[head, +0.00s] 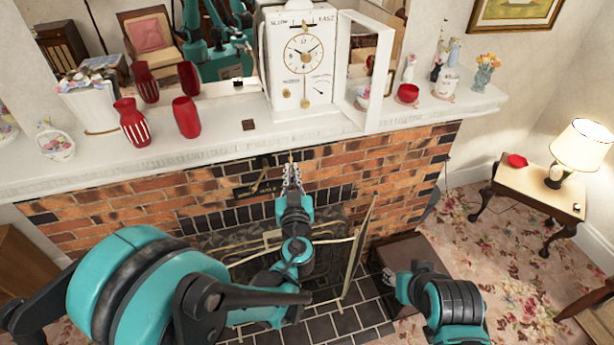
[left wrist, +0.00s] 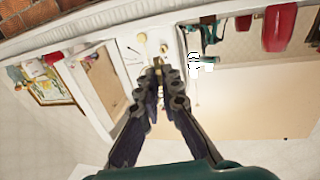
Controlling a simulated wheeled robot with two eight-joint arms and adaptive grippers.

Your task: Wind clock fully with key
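The white clock (head: 272,60) stands upright on the mantel. Its round dial (head: 305,53) faces me, with a small brass fitting (head: 290,82) and a pendulum (head: 305,102) below. Its framed door (head: 345,65) is swung open to the right. My left gripper (head: 291,168) is below and in front of the clock, apart from it in the head view. Its fingers are closed around a small brass key (head: 291,157). In the left wrist view the fingertips (left wrist: 158,70) pinch the key, with the clock beyond.
Red vases (head: 132,122) and a flower planter (head: 95,105) stand left of the clock on the mantel (head: 220,140). A red bowl (head: 407,93) and a flower vase (head: 485,72) stand right. A small dark block (head: 248,125) lies near the front edge.

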